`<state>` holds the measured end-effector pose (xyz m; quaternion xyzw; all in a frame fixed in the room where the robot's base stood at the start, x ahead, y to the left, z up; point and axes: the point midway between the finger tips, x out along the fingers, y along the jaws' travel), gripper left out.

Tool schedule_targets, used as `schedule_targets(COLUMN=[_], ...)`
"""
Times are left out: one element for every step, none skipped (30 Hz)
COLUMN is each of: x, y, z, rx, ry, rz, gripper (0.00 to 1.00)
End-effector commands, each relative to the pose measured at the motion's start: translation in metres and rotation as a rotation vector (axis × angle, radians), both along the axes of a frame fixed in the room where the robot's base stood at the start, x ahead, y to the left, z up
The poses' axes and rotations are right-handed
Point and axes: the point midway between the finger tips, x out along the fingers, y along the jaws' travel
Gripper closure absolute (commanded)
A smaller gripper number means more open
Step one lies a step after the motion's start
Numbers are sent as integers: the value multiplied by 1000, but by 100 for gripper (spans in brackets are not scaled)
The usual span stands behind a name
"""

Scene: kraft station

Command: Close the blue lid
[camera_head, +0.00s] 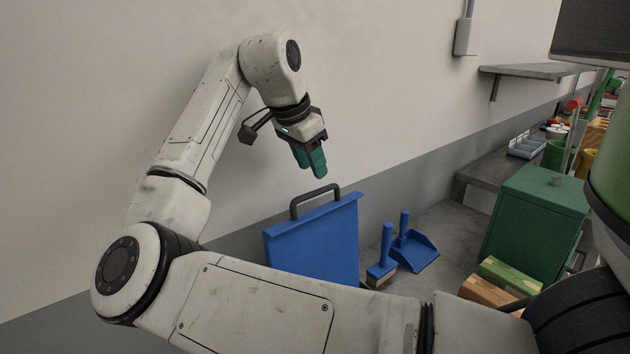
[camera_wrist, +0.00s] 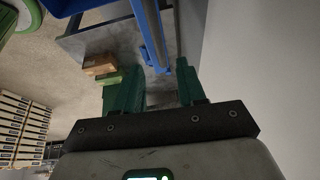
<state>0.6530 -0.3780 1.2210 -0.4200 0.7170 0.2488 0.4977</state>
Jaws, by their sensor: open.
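The blue lid (camera_head: 318,245) stands raised and nearly upright in the head view, with a dark handle (camera_head: 315,196) along its top edge. Its lower part, and whatever it is hinged to, is hidden behind my arm. My gripper (camera_head: 312,174) has green fingers that point down, just above the handle in the head picture. It looks apart from the lid, though the depth gap is hard to judge. In the wrist view, the two fingers of my gripper (camera_wrist: 157,70) are spread with nothing between them. Blue parts show beyond them, cut by the top edge.
A blue brush (camera_head: 385,255) and a blue dustpan (camera_head: 414,250) are right of the lid on a grey surface. Further right are a green cabinet (camera_head: 535,220), a cardboard box (camera_head: 490,292) and a green box (camera_head: 510,273). A wall stands behind the lid; a grey shelf (camera_head: 535,70) is mounted on it.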

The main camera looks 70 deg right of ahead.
Motion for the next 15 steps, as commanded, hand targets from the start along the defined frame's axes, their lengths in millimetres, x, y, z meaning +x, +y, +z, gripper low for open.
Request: schedule_targets(x=[-2, -3, -4, -5, -5, -6, -7, -7, -8, -8, -8, -9, -9, -9, -9], y=[-3, -5, -8, -9, -11, -13, -14, -16, -17, -18, -19, -20, -20, -21, -21], z=[-9, -14, -20, -25, -29, -34, -38, -41, -44, -47, -49, -51, -52, -53, -54], rx=[1, 1, 1, 1, 1, 0, 0, 0, 0, 0, -1, -1, -1, -1, -1], ry=[2, 3, 2, 1, 1, 2, 2, 2, 2, 2, 1, 0, 0, 0, 0], rz=[-2, -1, -1, 0, 0, -1, -1, 0, 0, 0, 1, 1, 0, 0, 0], gripper=[60, 60, 60, 60, 60, 60, 60, 60, 60, 60, 60, 60, 60, 60, 60])
